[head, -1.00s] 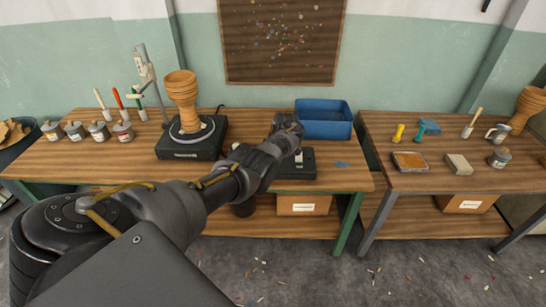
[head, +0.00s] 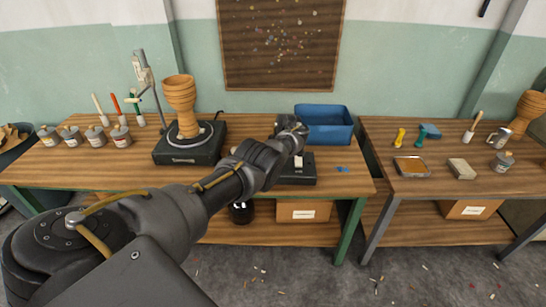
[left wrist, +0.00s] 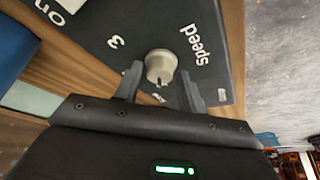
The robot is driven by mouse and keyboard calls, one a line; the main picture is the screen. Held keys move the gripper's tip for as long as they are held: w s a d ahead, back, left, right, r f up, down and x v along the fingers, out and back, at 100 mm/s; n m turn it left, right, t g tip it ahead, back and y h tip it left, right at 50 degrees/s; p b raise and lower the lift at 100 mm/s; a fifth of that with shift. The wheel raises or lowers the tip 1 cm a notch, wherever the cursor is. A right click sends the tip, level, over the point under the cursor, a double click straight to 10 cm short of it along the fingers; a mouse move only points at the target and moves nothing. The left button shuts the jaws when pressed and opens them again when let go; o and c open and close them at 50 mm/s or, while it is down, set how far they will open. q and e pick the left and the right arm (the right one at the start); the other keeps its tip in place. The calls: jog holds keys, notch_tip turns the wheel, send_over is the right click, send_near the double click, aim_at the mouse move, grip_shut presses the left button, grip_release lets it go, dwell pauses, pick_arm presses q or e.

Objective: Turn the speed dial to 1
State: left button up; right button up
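The speed dial is a round metallic knob (left wrist: 160,66) on a black control box (left wrist: 105,28), seen close in the left wrist view. The word "speed" and a "3" are printed beside it; other marks are partly covered. Which number it points to cannot be told. My left gripper (left wrist: 162,88) is open, with one finger on each side of the knob and small gaps showing. In the head view the control box (head: 300,174) sits near the table's front edge, and my left gripper (head: 293,139) is over it, hiding the dial. My right gripper is out of view.
A blue bin (head: 325,128) is behind the box. Several jars (head: 96,138) stand at the left. A second table (head: 432,180) with tools is to the right.

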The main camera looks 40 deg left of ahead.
pick_arm(q)
jog(key=shift+o, duration=0.9)
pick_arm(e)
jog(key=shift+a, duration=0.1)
pick_arm(q)
jog(key=shift+d+r, duration=0.1)
jog(key=shift+r, duration=0.2)
jog(key=p+v, duration=0.2)
jog(key=v, duration=0.1)
jog(key=shift+w, duration=0.1)
jog(key=p+v, duration=0.2)
jog(key=v, duration=0.5)
jog(key=shift+p, duration=0.4)
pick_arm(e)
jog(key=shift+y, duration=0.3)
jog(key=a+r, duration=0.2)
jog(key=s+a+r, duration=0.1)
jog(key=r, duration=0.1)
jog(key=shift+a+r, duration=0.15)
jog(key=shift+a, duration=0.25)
pick_arm(q)
jog(key=shift+r, duration=0.1)
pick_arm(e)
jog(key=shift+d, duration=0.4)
